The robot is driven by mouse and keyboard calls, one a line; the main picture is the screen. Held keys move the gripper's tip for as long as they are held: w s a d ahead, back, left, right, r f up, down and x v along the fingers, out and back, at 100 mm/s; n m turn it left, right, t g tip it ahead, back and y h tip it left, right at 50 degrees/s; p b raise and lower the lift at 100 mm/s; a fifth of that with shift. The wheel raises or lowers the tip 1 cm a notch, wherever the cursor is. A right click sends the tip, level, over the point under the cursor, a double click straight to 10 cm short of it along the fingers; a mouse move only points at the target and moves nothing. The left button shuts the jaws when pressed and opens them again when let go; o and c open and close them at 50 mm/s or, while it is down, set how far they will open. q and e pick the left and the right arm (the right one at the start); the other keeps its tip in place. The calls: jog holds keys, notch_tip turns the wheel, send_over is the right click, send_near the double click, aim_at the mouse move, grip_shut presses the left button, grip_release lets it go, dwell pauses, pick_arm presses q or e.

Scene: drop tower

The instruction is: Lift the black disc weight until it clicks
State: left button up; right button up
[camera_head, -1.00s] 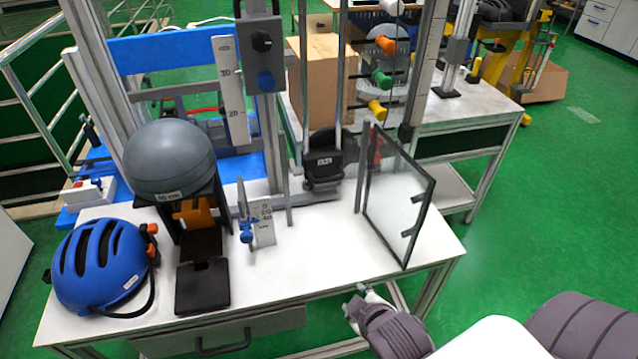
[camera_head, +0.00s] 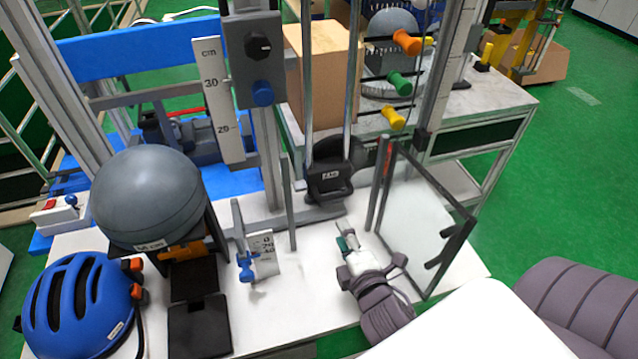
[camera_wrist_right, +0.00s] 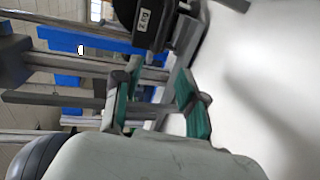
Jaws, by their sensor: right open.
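The black disc weight (camera_head: 332,168) sits low between two vertical rods at the foot of the drop tower, in the middle of the head view. It has a small white label and an opening in its right side. My right gripper (camera_head: 343,238) is just in front of the weight and below it in the picture, over the white table, apart from it. In the right wrist view its green-padded fingers (camera_wrist_right: 158,108) are spread with nothing between them, and the weight (camera_wrist_right: 148,22) is beyond them at the top. My left gripper is not in view.
A hinged clear guard panel (camera_head: 425,215) stands open close to the right of my right arm. A thin grey post (camera_head: 287,205) stands left of the weight. A grey headform (camera_head: 150,198) and a blue helmet (camera_head: 78,305) are at the left.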

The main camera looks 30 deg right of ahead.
aim_at(326, 200)
jog(key=x, duration=0.6)
jog(key=shift+w+r, duration=0.1)
jog(key=shift+w, duration=0.15)
jog(key=x, duration=0.6)
jog(key=shift+w+f, duration=0.25)
jog(key=shift+w, duration=0.3)
jog(key=shift+c, duration=0.5)
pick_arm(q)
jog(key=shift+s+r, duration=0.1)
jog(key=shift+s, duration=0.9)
pick_arm(e)
grip_shut()
jog(key=shift+s, duration=0.1)
